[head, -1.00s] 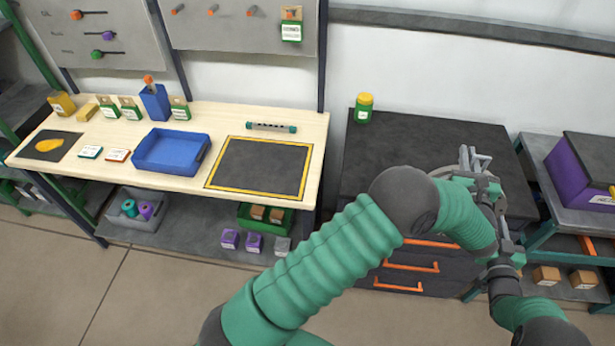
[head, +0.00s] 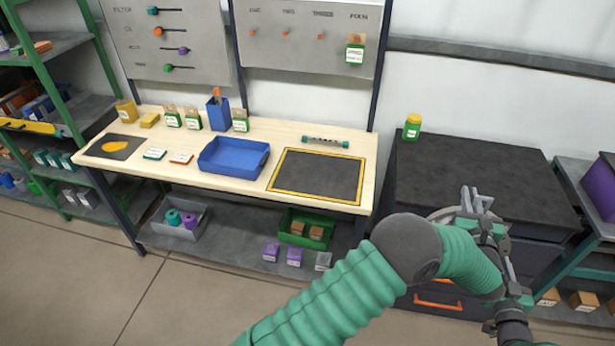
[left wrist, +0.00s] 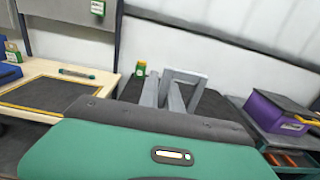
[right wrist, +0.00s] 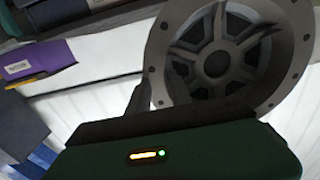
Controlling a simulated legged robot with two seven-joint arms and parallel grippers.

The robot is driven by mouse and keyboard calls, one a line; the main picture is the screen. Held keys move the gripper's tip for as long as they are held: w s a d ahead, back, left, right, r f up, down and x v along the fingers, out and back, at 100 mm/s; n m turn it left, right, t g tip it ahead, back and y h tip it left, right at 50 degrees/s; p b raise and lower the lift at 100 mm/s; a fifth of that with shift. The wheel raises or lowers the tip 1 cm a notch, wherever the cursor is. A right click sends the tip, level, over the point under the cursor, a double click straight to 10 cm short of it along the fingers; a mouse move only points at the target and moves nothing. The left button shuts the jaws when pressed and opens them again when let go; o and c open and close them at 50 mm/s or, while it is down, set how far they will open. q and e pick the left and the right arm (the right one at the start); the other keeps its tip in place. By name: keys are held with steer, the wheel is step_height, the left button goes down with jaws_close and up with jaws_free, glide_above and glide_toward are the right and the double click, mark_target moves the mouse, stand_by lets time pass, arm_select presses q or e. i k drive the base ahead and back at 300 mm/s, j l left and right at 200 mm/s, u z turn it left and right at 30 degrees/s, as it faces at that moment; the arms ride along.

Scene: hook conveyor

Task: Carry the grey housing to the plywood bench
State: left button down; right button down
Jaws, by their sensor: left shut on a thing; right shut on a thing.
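The grey housing (right wrist: 232,55) is large and round, with a bolted flange and a spoked centre, close up in the right wrist view. In the head view only part of its rim (head: 441,214) shows; my left arm hides most of it. My left gripper (head: 474,208) is shut on it at the upper side, where a grey loop (left wrist: 186,76) shows in the left wrist view. My right gripper (head: 508,300) is shut on it lower down, its fingers mostly hidden. The plywood bench (head: 285,136) stands ahead to the left, with a yellow-bordered dark mat (head: 318,174) at its right end.
A blue tray (head: 233,156) and a capped tube (head: 325,142) lie on the bench. A dark cabinet (head: 465,160) with a green jar (head: 412,127) stands right of it. Green-framed shelving (head: 90,105) is at left. The floor (head: 190,300) before the bench is clear.

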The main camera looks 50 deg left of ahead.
mark_target(316, 172)
steer(key=u, duration=1.25)
steer(key=i+l+u, duration=0.45)
steer(key=i+l, duration=0.65)
